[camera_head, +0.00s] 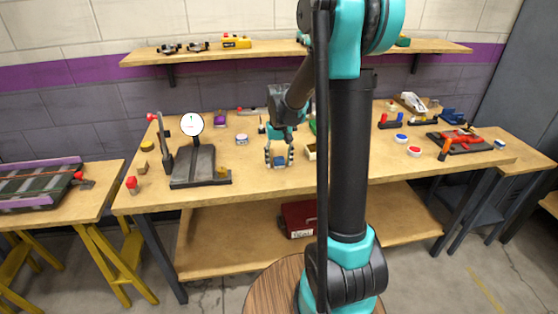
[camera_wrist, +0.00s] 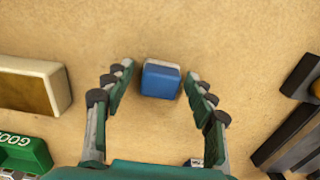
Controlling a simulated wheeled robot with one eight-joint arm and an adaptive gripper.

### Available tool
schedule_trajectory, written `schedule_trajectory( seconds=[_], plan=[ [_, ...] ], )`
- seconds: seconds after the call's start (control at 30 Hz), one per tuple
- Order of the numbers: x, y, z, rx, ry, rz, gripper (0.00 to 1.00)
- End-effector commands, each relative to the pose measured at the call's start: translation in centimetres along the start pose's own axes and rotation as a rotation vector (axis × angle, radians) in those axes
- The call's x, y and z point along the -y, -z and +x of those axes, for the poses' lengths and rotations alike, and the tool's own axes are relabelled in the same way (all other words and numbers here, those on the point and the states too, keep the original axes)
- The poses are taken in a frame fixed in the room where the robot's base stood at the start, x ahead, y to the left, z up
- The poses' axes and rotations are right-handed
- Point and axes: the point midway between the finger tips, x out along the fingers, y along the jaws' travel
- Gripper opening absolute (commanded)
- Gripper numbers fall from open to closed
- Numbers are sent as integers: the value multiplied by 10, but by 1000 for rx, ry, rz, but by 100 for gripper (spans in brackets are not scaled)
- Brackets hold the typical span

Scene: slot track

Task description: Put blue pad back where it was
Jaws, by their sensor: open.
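The blue pad (camera_wrist: 161,80) is a small block with a blue top and a pale grey-white edge. It lies on the wooden workbench, between the fingers in the wrist view. In the head view, a small blue patch (camera_head: 280,161) shows between the fingers. My gripper (camera_wrist: 158,71) is open, with one finger on each side of the pad. A gap shows on both sides, so neither finger visibly touches it. My gripper also shows low over the bench middle in the head view (camera_head: 279,160). I cannot tell its exact height above the bench.
A cream tray (camera_wrist: 62,90) lies left of my gripper, with a green "GOOD" piece (camera_wrist: 25,152) below it. A dark gauge stand (camera_head: 197,165) stands to the left on the bench (camera_head: 250,180). Red and blue round pieces (camera_head: 401,138) lie right of my arm. Bare wood lies beyond the pad.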

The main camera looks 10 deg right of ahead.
Motion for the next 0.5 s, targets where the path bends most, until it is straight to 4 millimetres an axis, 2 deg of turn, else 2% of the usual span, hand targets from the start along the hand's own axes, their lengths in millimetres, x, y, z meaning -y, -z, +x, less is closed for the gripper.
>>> schedule_trajectory(
  seconds=[0.23, 0.5],
  plan=[
    [0, 0, -11, 0, 0, 0, 56],
    [0, -1, -61, 0, 0, 0, 56]
  ],
)
